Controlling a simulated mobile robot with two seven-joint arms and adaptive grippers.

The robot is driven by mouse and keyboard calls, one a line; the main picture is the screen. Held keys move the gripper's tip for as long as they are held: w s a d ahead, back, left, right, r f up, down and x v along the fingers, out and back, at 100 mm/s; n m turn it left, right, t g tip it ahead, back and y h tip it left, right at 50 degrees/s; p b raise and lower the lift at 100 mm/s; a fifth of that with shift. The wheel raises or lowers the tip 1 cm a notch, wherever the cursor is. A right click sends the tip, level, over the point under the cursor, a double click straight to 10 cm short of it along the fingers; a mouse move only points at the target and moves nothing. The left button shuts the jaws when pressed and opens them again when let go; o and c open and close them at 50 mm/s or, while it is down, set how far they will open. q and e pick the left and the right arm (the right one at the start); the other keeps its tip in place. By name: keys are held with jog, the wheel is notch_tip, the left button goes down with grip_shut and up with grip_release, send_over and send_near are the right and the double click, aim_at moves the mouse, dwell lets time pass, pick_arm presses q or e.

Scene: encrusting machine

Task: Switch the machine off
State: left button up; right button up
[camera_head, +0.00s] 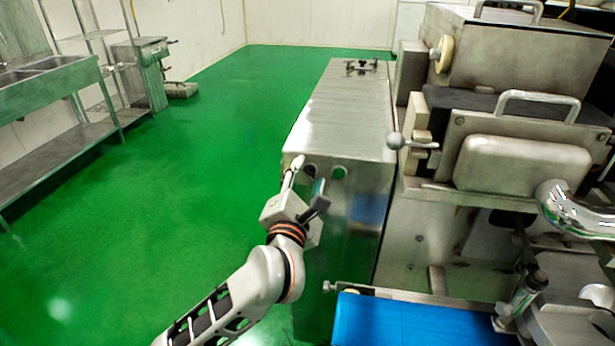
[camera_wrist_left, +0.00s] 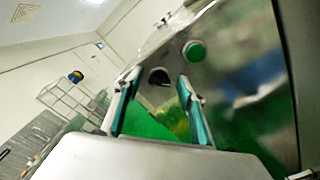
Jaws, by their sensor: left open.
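The machine's steel cabinet (camera_head: 345,110) stands in the middle of the head view. Its end face carries a green button (camera_head: 339,172) and, left of it, a dark round knob (camera_head: 310,170) partly covered by my gripper. The wrist view shows the green button (camera_wrist_left: 194,52) at the upper right and the black knob (camera_wrist_left: 158,76) between the fingers. My left gripper (camera_head: 305,180) is open and empty in front of the knob, one finger on each side in the picture. Contact with the knob cannot be told. My right gripper is not in view.
The machine's upper steel housings (camera_head: 525,165) with handles rise at the right. A blue belt (camera_head: 415,322) lies at the lower right. A steel sink bench (camera_head: 50,95) and shelving stand at the left. The green floor (camera_head: 200,160) between is clear.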

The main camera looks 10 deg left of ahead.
pick_arm(q)
jog(key=c, duration=1.1)
